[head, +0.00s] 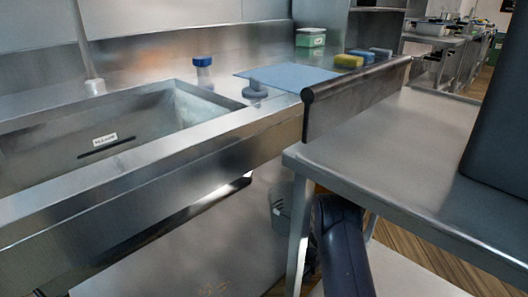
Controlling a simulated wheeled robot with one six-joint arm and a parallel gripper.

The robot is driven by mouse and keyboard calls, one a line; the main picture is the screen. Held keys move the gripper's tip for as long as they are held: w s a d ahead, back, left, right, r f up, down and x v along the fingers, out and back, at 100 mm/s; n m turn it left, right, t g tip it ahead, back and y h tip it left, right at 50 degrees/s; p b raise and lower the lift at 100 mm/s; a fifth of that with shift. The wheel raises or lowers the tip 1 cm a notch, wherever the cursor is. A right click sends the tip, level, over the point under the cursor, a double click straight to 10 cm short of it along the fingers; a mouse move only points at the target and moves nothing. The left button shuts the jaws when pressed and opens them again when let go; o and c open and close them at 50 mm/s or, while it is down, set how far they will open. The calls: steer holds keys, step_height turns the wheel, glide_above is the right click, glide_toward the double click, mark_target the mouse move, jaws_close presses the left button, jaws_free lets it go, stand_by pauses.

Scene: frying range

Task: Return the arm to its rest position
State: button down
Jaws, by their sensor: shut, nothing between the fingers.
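My gripper is not in view in the head view. A dark rounded tube at the bottom centre, below the edge of the steel table, looks like one of my own arm links, but its end is hidden or out of frame. No part of the fingers shows.
A steel sink (190,112) is at left, with a blue-capped bottle (203,72) behind it. A blue mat (287,77), a green box (310,38) and sponges (348,61) lie behind a dark-edged divider (350,98).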

steer(key=shift+w+r+p, duration=0.2)
steer(key=shift+r+p, duration=0.2)
steer(key=shift+r, duration=1.2)
step_height(320, 180, down, 6)
steer(key=w+a+b, duration=0.1)
steer(key=b, duration=0.3)
steer(key=shift+w+a+f, duration=0.15)
steer(key=shift+w+f, duration=0.05)
steer(key=shift+f, duration=0.05)
